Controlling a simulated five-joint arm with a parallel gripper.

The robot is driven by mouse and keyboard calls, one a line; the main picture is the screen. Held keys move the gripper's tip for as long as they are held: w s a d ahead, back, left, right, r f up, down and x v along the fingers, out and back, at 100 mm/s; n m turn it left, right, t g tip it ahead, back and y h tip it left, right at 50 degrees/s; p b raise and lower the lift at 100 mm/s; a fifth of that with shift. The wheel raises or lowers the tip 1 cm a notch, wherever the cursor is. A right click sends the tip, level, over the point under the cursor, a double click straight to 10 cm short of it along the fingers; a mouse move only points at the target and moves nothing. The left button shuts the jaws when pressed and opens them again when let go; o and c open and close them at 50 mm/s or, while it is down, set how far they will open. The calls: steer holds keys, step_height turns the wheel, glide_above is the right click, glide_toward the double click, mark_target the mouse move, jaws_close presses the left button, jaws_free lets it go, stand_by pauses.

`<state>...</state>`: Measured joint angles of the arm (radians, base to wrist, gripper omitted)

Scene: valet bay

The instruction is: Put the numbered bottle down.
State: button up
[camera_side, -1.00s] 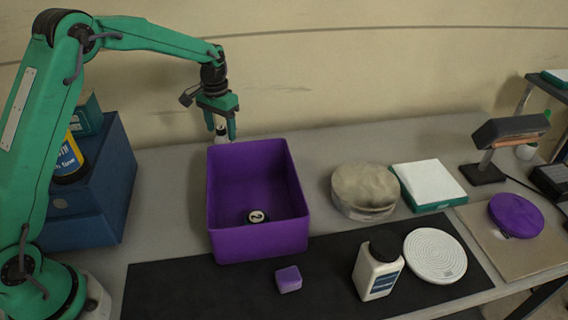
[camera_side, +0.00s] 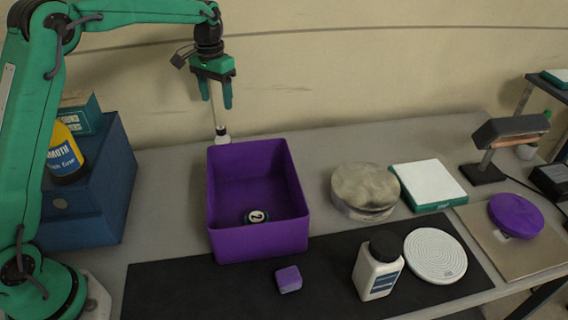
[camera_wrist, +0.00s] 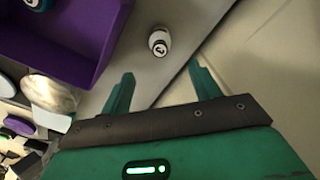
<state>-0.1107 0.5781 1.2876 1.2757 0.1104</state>
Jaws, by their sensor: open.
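A small white bottle with a dark, numbered top (camera_wrist: 159,42) stands on the grey table just behind the purple bin in the wrist view. In the side view the bottle (camera_side: 222,138) shows at the bin's back left corner, its lower part hidden by the bin wall. I cannot read its number clearly. My gripper (camera_side: 217,102) is above the bottle, fingers pointing down, apart from it. In the wrist view my gripper (camera_wrist: 160,70) is open, with nothing between its fingers. A second numbered top (camera_side: 257,216), marked 2, is inside the bin.
The purple bin (camera_side: 258,243) stands in front of the bottle. A blue box (camera_side: 95,190) is at left, the wall behind.

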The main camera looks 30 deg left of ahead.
steer(key=shift+s, duration=0.1)
stand_by(0.3)
steer(key=s+d+r+t, duration=0.35)
steer(key=s+r, duration=0.65)
steer(key=s, duration=0.4)
steer(key=s+d+f+t, duration=0.1)
steer(key=s+f, duration=0.1)
steer(key=s, duration=0.6)
steer(key=s+d+f+t, duration=0.1)
steer(key=s, duration=0.8)
steer(key=shift+s+d+f, duration=0.25)
steer(key=shift+f, duration=0.15)
